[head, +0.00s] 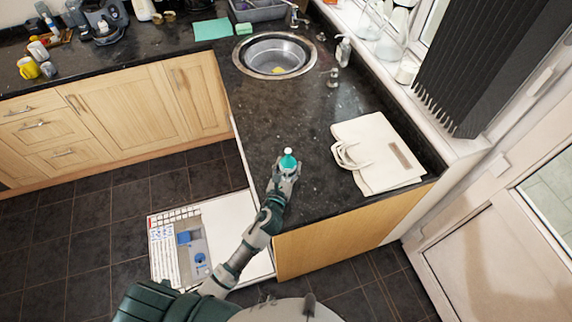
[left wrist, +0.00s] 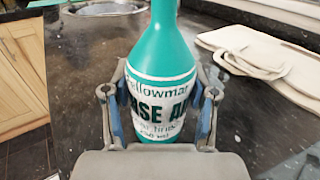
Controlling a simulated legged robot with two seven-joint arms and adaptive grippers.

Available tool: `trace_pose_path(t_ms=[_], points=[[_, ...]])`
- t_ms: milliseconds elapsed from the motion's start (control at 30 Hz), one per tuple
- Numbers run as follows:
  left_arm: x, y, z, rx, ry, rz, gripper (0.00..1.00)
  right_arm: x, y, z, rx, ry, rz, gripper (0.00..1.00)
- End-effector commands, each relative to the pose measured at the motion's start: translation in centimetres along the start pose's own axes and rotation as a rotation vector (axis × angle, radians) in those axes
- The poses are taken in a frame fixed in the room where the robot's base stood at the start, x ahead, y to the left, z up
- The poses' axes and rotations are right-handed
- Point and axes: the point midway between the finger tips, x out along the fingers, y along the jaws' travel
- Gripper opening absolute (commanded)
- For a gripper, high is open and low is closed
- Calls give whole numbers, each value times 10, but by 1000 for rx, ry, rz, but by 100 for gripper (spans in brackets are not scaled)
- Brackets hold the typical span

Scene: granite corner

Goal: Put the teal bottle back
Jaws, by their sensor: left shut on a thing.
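The teal bottle (head: 288,160) has a white cap and stands out above my left gripper (head: 285,173) over the granite counter near its left edge. In the left wrist view the bottle (left wrist: 160,85) is upright between the two fingers and carries a white label with dark lettering. My left gripper (left wrist: 160,110) is shut on the bottle, with a finger on each side. The bottle's base is hidden, so I cannot tell whether it touches the counter. My right gripper is not in view.
A cream bag (head: 378,152) lies on the counter to the right. A round sink (head: 274,56) is set in behind, with a soap dispenser (head: 343,50) beside it. Bare granite (head: 280,112) lies between sink and gripper. An open white dishwasher-like door (head: 222,228) is below left.

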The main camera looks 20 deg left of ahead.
Motion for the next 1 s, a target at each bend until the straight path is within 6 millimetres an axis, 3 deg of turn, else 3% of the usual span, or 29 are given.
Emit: trace_pose_path(t_ms=[200, 233, 300, 700, 867, 1000], points=[[0, 3, -4, 0, -1, 0, 10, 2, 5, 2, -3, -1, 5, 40], [0, 2, -4, 0, 1, 1, 65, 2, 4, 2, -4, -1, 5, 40], [0, 2, -3, 1, 1, 1, 83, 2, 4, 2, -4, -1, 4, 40], [-1, -2, 2, 2, 1, 1, 83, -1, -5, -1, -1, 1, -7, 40], [-28, 0, -1, 1, 3, 1, 83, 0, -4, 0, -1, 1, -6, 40], [-61, 1, -2, 0, 4, 0, 83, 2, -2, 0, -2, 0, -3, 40]])
